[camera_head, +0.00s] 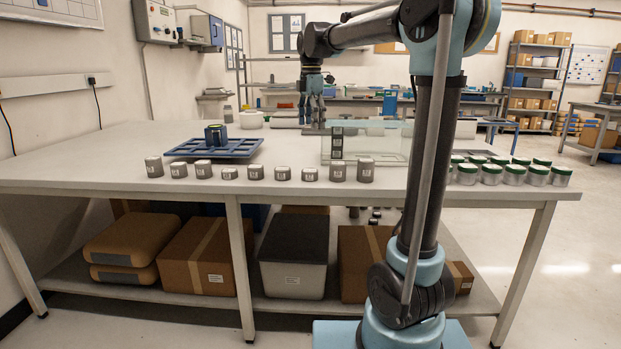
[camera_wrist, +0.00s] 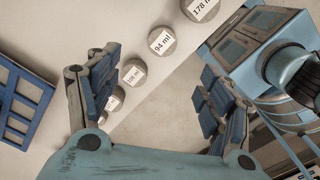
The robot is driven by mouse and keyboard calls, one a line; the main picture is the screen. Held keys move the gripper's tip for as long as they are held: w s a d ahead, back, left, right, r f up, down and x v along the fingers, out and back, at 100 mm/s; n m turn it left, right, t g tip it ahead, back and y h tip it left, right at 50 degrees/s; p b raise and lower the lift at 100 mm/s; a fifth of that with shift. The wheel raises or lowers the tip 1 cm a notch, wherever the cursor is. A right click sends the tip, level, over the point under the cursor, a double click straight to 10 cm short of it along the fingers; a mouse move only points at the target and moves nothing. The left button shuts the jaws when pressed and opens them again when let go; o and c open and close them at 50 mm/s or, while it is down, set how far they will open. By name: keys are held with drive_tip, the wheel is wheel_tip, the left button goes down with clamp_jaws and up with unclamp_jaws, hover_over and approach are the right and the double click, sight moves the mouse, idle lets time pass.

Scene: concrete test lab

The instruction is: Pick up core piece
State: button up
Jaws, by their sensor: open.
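A row of grey concrete core pieces (camera_head: 231,172) of differing heights stands upright along the front edge of the table, each with a white label. In the wrist view, one core piece reading 94 ml (camera_wrist: 163,53) shows beyond my fingers, with one reading 178 ml (camera_wrist: 207,15) farther up. A smaller labelled core piece (camera_wrist: 143,82) lies nearer the left finger. Which core piece is meant cannot be told. My gripper (camera_head: 313,114) hangs fingers down over the back part of the table, behind the row.
A blue compartment tray (camera_head: 240,152) holds a dark blue-and-green item (camera_head: 215,135) at the left. A clear glass tank (camera_head: 375,148) with dark markers stands right of the middle. Several green-lidded jars (camera_head: 514,175) line the right front. The left tabletop is clear.

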hover_over(310, 170)
drive_tip(key=f, duration=1.1)
drive_tip(key=shift+w+d+f, duration=0.2)
drive_tip(key=shift+w+f, duration=0.05)
drive_tip(key=shift+f, duration=0.15)
drive_tip(key=shift+s+a+f, duration=0.1)
drive_tip(key=shift+s+f, duration=0.1)
drive_tip(key=shift+f, duration=1.15)
drive_tip(key=shift+s+a+f, duration=0.1)
drive_tip(key=shift+s+f, duration=0.1)
drive_tip(key=shift+f, duration=1.1)
drive_tip(key=c, duration=1.3)
